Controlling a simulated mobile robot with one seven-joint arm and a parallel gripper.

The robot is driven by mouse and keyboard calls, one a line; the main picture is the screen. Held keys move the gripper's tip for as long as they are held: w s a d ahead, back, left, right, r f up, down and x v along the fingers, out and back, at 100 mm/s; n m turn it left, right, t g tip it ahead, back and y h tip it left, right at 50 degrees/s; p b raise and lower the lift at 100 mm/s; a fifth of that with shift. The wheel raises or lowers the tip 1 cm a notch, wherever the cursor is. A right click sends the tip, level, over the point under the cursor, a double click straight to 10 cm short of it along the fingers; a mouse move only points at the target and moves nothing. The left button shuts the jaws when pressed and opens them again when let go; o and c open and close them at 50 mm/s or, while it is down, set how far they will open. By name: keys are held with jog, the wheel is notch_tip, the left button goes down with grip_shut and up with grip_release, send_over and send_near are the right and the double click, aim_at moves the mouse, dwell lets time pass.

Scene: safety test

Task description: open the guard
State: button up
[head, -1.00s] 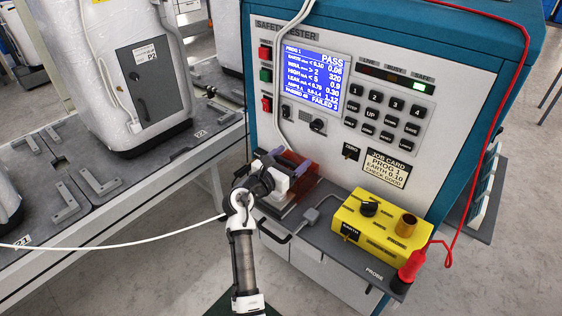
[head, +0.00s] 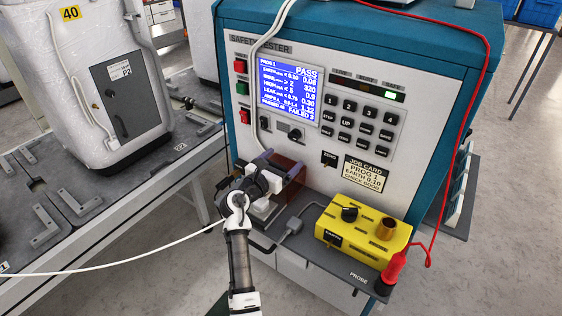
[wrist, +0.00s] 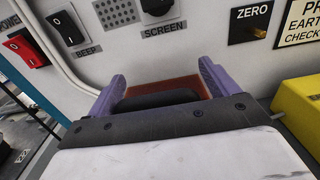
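The guard is a see-through red-brown cover (head: 290,168) on the ledge below the tester's front panel. It also shows in the wrist view (wrist: 185,84), where it looks lowered against the panel. My gripper (head: 277,172) is at the guard and hides much of it in the head view. In the wrist view my gripper (wrist: 163,82) has its two purple fingers wide apart, with the guard and a dark rounded bar between them. Nothing is visibly pinched. Whether the fingers touch the guard cannot be told.
The tester's screen (head: 290,90) reads PASS. A yellow box (head: 362,228) stands right of the guard, with a red probe (head: 394,266) at the ledge corner. A white cable (head: 120,262) runs left from near my wrist. A bench with a white wrapped unit (head: 95,75) is at left.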

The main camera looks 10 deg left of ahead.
jog(key=shift+a, duration=0.15)
jog(key=shift+s+a, duration=0.1)
jog(key=shift+s, duration=0.15)
jog(key=b+v, duration=0.2)
jog(key=v, duration=1.1)
jog(key=shift+b, duration=0.3)
jog(key=shift+s+r, duration=0.1)
jog(key=shift+s, duration=0.05)
